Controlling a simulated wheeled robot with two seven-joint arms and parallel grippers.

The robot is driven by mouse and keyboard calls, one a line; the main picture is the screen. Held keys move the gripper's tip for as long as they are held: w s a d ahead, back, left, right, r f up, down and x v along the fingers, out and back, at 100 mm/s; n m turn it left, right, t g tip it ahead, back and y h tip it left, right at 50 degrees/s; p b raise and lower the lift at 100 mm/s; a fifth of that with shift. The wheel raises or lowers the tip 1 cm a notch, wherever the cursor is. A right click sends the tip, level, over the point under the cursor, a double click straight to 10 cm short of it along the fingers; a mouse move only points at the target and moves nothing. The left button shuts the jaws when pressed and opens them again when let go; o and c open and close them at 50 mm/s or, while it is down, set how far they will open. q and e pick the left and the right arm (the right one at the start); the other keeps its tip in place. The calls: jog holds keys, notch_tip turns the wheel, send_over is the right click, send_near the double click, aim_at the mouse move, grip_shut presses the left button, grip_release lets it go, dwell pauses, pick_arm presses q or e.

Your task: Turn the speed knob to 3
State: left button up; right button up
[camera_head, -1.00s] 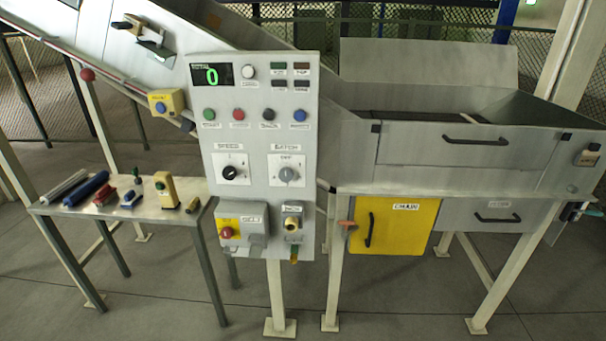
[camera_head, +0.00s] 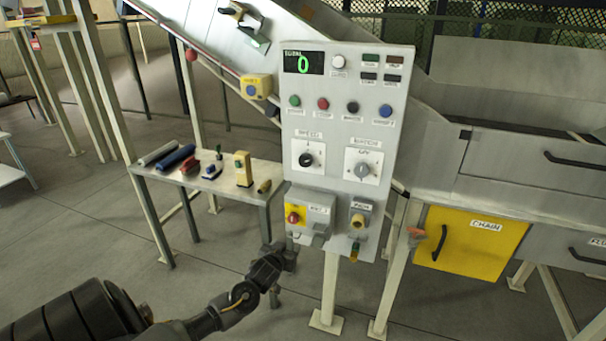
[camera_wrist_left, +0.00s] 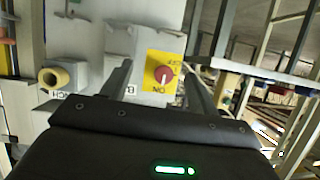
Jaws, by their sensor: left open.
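The speed knob (camera_head: 305,159) is a black knob on a white plate at the left of the grey control panel (camera_head: 330,115). The panel's display (camera_head: 303,63) reads a green 0. My left gripper (camera_head: 284,250) is low in front of the panel, below the red and yellow switch (camera_head: 293,215) and well below the speed knob. In the left wrist view the gripper (camera_wrist_left: 160,85) is open and empty, its fingers on either side of the red and yellow switch (camera_wrist_left: 162,74) in the picture. The knob does not show clearly there. My right gripper is not in view.
A second grey selector knob (camera_head: 361,170) sits right of the speed knob. Several coloured buttons, including a red one (camera_head: 323,104), are above. A yellow socket (camera_head: 358,219) sticks out below. A small table (camera_head: 226,187) with tools stands left. A yellow chain door (camera_head: 470,262) is at right.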

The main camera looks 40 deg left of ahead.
pick_arm(q)
notch_tip(320, 180, up, 16)
jog(key=w+n+t, duration=0.2)
jog(key=t, duration=0.3)
send_near(304, 163)
jog(key=shift+n+y, duration=0.3)
jog(key=p+x, duration=0.1)
jog(key=x, duration=0.3)
jog(key=p+x, duration=0.1)
jog(key=x, duration=0.3)
jog(key=shift+d, duration=0.25)
jog(key=shift+w+a+p, duration=0.15)
jog(key=shift+w+p, duration=0.15)
jog(key=shift+w, duration=0.2)
jog(key=c, duration=1)
jog(key=shift+o, duration=0.2)
